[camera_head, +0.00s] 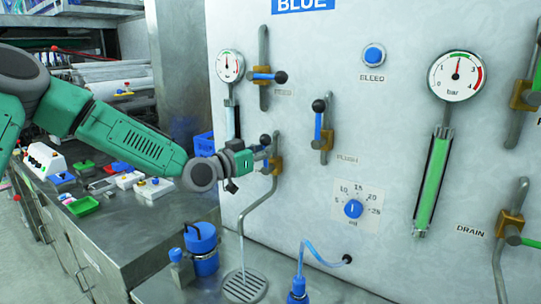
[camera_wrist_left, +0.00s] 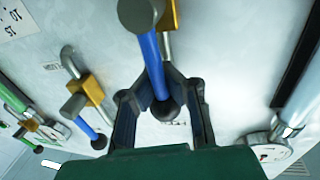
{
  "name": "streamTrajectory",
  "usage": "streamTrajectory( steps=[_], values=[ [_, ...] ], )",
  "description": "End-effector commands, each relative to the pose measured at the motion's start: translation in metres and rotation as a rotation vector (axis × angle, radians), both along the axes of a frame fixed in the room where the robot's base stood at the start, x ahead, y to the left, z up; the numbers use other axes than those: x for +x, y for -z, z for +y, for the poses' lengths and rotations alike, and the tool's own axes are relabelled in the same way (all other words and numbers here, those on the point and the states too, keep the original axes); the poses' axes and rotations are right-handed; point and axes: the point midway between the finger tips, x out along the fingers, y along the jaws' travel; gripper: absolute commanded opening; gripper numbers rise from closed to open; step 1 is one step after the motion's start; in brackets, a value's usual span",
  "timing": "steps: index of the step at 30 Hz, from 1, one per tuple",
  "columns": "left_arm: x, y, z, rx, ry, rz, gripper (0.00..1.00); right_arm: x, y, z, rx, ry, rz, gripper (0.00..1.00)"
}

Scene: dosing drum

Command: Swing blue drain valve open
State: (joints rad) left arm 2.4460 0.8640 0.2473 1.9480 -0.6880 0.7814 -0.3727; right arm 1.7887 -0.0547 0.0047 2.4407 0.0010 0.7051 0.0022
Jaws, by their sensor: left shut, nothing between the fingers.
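The blue drain valve has a brass body (camera_head: 277,165), a blue lever and a black ball knob (camera_head: 265,140) on the white panel. Its label is not visible in the head view. In the wrist view its blue lever (camera_wrist_left: 151,55) runs down to the dark knob (camera_wrist_left: 167,110), which overlaps the space between my fingers. My left gripper (camera_head: 246,162) is at the lever, seen side-on from the left; in the wrist view its fingers (camera_wrist_left: 163,78) frame the lever. It is shut with nothing gripped. My right gripper is in neither view.
Another blue-lever valve (camera_head: 326,138) is to the right, and one (camera_head: 264,77) above. A pipe runs down to a round drain grate (camera_head: 244,286). A blue container (camera_head: 203,248) stands beside it. A green-filled gauge tube (camera_head: 432,180) is farther right.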

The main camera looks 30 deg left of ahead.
Motion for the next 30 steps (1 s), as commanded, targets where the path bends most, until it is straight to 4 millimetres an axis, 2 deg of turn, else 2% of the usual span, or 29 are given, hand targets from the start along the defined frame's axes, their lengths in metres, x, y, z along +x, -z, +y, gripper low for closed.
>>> streamTrajectory(
  steps=[1,4,8,20,23,30],
  values=[
    [0.003,-0.015,0.002,-0.008,-0.008,-0.030,0.00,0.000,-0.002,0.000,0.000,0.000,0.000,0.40],
    [0.003,-0.015,0.003,-0.009,-0.008,-0.031,0.00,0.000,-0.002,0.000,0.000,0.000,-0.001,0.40],
    [0.003,-0.015,0.003,-0.008,-0.008,-0.032,0.45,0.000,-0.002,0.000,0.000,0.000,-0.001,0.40],
    [0.001,-0.006,0.002,-0.003,-0.006,-0.013,0.45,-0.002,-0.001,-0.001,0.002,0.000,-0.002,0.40],
    [-0.011,-0.007,0.005,-0.004,-0.007,-0.014,0.45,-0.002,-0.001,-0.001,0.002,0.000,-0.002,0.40],
    [-0.061,-0.006,0.020,-0.010,-0.008,-0.020,0.45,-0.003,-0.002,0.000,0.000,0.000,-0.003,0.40]
  ],
)
